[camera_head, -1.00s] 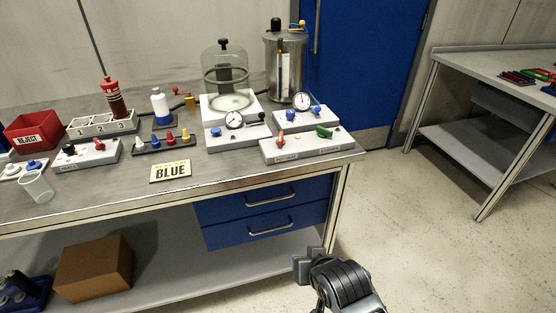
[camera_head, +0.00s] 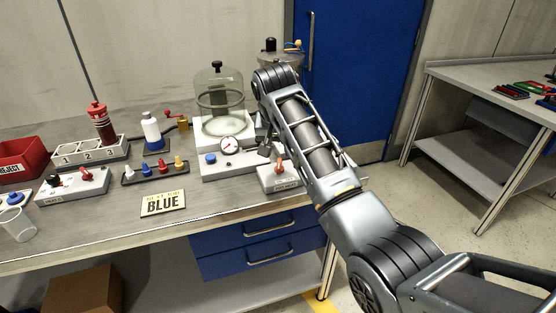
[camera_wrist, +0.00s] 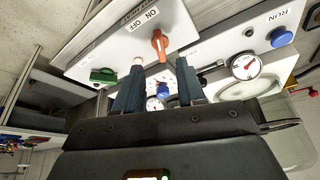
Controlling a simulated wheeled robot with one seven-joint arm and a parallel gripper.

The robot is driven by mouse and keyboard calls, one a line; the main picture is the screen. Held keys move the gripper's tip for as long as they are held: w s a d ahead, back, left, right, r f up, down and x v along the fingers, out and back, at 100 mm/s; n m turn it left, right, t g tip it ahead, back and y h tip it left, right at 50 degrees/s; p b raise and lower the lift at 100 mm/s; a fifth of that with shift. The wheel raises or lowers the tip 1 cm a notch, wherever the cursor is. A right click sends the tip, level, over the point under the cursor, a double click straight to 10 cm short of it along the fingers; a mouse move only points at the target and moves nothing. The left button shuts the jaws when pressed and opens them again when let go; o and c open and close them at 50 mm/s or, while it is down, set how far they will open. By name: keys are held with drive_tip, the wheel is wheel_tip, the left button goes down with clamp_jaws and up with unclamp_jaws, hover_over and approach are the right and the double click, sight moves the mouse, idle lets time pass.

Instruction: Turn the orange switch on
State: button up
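The orange switch (camera_head: 279,164) stands on the white front-right panel (camera_head: 283,184), left of my arm in the head view. In the wrist view the orange switch (camera_wrist: 160,44) shows between and just beyond my two fingertips, beside a label reading ON and OFF. Which label it points to I cannot tell. My gripper (camera_wrist: 160,67) is open and empty, with a clear gap between its fingers. I see no contact with the switch. In the head view my gripper is largely hidden by my arm.
A green handle (camera_wrist: 103,76) sits on the same panel. Close by is a panel with a gauge (camera_wrist: 245,65) and a blue knob (camera_wrist: 282,37). A glass bell jar (camera_head: 218,95) stands behind. The BLUE sign (camera_head: 163,202) lies to the left.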

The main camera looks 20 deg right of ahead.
sight(279, 164)
drive_tip(key=x, duration=0.7)
drive_tip(key=shift+w+f, duration=0.1)
drive_tip(key=shift+f, duration=0.05)
drive_tip(key=shift+c, duration=0.3)
clamp_jaws()
